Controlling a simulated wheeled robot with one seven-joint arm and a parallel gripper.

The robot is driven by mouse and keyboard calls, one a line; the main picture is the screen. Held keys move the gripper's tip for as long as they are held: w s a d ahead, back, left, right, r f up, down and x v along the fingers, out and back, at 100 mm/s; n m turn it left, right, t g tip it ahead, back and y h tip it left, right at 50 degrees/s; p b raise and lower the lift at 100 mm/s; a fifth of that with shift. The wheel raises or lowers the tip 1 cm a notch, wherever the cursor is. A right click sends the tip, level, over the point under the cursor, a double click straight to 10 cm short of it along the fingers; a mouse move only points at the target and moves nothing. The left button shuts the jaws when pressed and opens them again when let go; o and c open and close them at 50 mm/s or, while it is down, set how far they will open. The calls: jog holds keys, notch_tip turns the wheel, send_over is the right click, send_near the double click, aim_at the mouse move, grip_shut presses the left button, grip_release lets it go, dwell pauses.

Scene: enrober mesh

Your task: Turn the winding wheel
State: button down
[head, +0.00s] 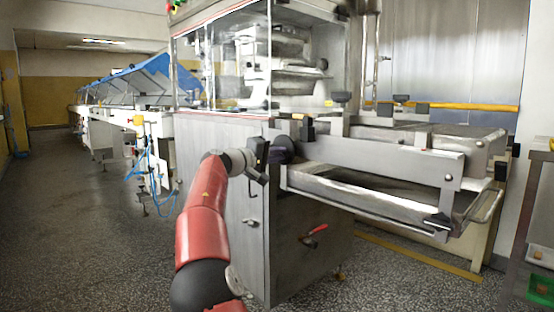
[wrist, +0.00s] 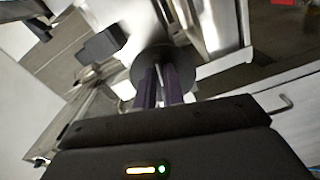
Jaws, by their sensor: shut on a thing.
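The winding wheel (head: 284,149) is a small dark round knob on the side of the steel machine, at the left end of its long side rail. In the wrist view the wheel (wrist: 160,55) is a dark disc straight ahead of the fingers. My gripper (head: 271,152) reaches it from the left. In the wrist view my gripper (wrist: 163,80) has its two dark fingers close together at the disc, shut on the wheel. The fingertips and the gripped part are partly hidden, and the wheel's turn angle cannot be told.
The steel cabinet (head: 245,200) stands just behind my gripper, with a red-handled lever (head: 314,234) low on its front. The side rail (head: 385,157) and a tray (head: 365,195) stick out to the right. Open speckled floor (head: 90,220) lies to the left.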

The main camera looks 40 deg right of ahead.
jog(key=shift+w+f+m+b, duration=0.15)
jog(key=shift+f+m+b, duration=0.2)
jog(key=shift+m, duration=1.15)
jog(key=shift+w+f+m+b, duration=0.15)
jog(key=shift+m+b, duration=0.3)
jog(key=shift+m, duration=1.05)
jog(key=shift+w+f+m+b, duration=0.2)
jog(key=shift+m+b, duration=0.2)
jog(key=shift+m, duration=1.1)
jog(key=c, duration=1.5)
grip_release()
jog(key=a, duration=0.2)
jog(key=a+b, duration=0.1)
jog(key=a, duration=0.4)
jog(key=shift+s+a+b, duration=0.35)
